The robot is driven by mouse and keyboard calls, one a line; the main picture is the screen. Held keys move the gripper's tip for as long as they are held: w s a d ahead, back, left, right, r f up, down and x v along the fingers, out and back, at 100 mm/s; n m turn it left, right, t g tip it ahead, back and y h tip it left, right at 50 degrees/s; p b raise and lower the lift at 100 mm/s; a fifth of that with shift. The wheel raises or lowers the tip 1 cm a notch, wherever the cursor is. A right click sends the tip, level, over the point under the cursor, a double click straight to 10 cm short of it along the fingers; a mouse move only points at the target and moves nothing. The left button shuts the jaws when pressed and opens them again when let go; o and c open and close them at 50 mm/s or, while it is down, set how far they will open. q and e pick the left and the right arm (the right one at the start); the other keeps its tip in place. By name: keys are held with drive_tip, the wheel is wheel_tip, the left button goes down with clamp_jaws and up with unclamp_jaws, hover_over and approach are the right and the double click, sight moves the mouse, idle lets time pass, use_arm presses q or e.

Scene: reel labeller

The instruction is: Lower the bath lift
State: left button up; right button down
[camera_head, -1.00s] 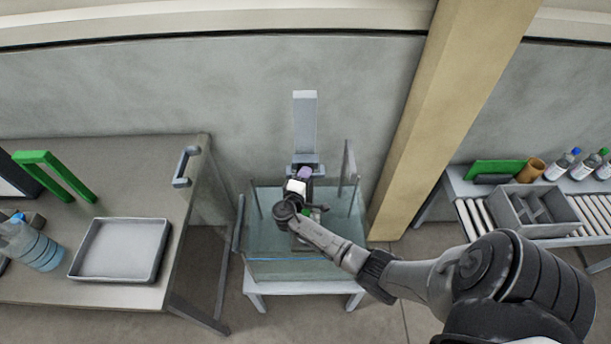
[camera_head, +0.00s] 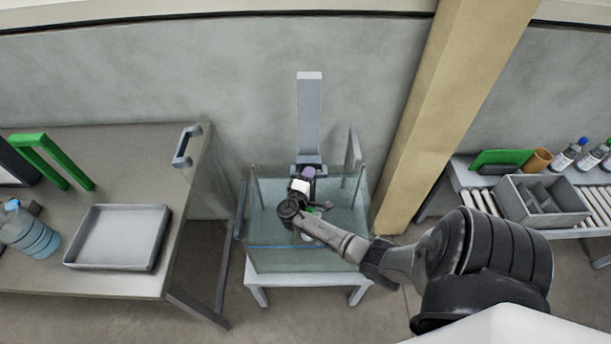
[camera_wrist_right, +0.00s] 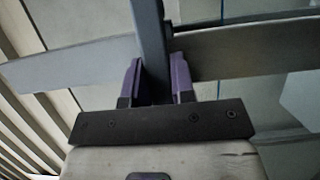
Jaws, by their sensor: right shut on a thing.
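The bath lift has a tall grey post (camera_head: 309,110) behind a clear glass tank (camera_head: 285,258), with a grey bracket (camera_head: 309,160) low on the post. My right gripper (camera_head: 308,172) is just in front of the bracket, over the tank. In the right wrist view its purple fingers (camera_wrist_right: 157,78) are shut on a dark grey upright bar (camera_wrist_right: 152,40), which seems to be part of the lift. My right wrist and forearm hide much of the tank's inside. My left gripper is not in view.
The tank stands on a white stand (camera_head: 305,282). A table on the left holds a grey tray (camera_head: 118,237), a blue bottle (camera_head: 30,235) and a green frame (camera_head: 55,160). A beige pillar (camera_head: 440,120) rises right of the tank, before a roller bench with a divided box (camera_head: 540,205).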

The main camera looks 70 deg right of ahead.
drive_tip(key=c, duration=1)
unclamp_jaws()
drive_tip(key=shift+o, duration=0.2)
wheel_tip(320, 180, up, 4)
drive_tip(key=shift+r+p, duration=0.15)
drive_tip(key=shift+p, duration=0.4)
drive_tip(key=s+r+p, duration=0.2)
drive_tip(key=s+r, duration=0.4)
drive_tip(key=s, duration=0.5)
drive_tip(key=shift+s+r, duration=0.4)
drive_tip(key=shift+d, duration=0.15)
